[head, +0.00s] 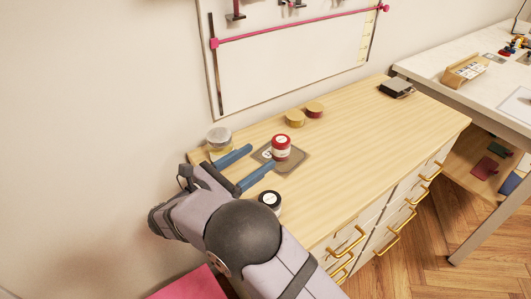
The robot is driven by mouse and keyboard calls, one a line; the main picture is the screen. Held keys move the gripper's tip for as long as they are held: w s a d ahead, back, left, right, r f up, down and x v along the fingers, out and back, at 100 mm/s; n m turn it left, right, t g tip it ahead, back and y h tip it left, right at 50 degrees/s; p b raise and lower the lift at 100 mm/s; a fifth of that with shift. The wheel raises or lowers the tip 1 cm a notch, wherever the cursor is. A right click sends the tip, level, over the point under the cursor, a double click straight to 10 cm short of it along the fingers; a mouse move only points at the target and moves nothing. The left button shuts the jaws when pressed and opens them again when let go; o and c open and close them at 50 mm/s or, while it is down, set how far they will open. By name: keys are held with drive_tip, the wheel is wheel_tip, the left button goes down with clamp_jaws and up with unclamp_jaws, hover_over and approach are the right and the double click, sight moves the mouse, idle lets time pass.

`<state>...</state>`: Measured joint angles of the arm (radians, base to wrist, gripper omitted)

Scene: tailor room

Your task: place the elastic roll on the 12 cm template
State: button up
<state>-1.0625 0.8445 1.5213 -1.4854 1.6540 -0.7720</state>
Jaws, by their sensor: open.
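A red roll with a white label (281,143) stands upright on a grey-brown square template (299,160) on the wooden cabinet top. The template has a white mark near its left side, too small to read. No label shows which roll is the elastic one or confirms the 12 cm size. My gripper (261,156) is open, with two blue fingers apart and pointing right over the template's left part. The red roll is just beyond the fingertips, and I cannot tell whether a finger touches it. My gripper and arm hide part of the cabinet top's left end.
A clear-topped roll (219,137) stands behind the gripper and a black roll (270,200) near the front edge. A yellow roll (295,118) and a red-and-yellow roll (315,110) stand by the wall. A dark box (396,88) is far right. The cabinet top's middle is clear.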

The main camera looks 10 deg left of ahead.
drive_tip(key=shift+v, duration=0.85)
